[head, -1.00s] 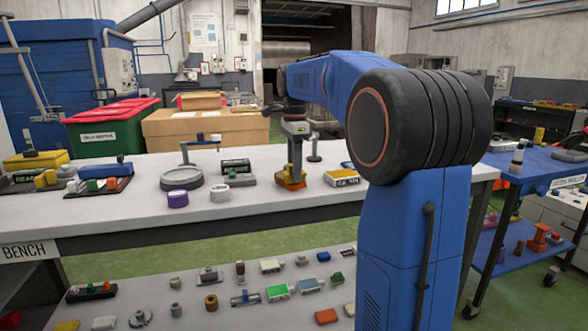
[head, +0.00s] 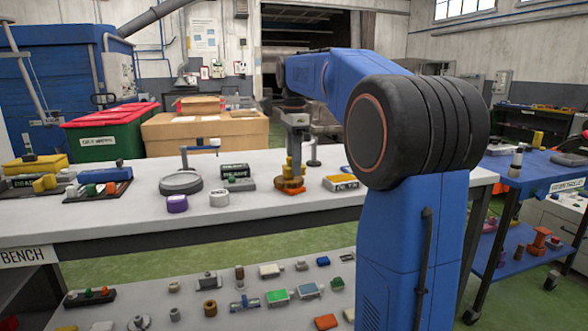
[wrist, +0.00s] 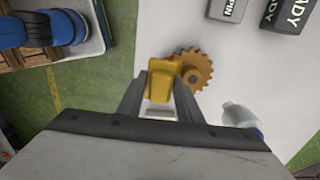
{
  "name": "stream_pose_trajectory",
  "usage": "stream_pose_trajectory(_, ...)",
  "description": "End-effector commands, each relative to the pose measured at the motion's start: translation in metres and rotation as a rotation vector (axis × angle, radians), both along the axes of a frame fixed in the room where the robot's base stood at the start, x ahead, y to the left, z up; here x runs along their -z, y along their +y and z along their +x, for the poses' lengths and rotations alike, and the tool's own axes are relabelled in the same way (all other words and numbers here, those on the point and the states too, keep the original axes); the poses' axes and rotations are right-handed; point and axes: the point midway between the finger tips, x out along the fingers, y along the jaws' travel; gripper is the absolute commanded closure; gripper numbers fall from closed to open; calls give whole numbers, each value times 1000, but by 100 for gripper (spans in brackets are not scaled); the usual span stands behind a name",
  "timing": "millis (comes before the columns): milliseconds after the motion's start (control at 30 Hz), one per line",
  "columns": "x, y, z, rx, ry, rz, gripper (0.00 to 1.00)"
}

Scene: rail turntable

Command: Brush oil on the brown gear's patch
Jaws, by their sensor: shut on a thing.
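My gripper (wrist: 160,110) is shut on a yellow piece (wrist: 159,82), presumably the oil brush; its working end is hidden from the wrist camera. The brown gear (wrist: 193,72), toothed with a darker centre, lies flat on the bench just beyond and right of the yellow piece. The yellow piece overlaps the gear's left edge in the wrist view. In the head view the yellow piece (head: 289,170) stands over the gear (head: 290,186). I cannot tell whether they touch. No oil patch can be made out.
A white bottle-like object (wrist: 238,114) lies right of my gripper. The bench front is mostly clear.

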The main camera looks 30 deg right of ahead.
Motion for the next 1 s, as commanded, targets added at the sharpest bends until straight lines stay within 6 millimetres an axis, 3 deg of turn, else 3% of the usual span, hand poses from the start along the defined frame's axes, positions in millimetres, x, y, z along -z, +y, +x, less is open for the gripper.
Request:
stream_pose_trajectory(500,-32,0,0,0,0,0,86)
stream_pose_trajectory(1000,-35,0,0,0,0,0,86)
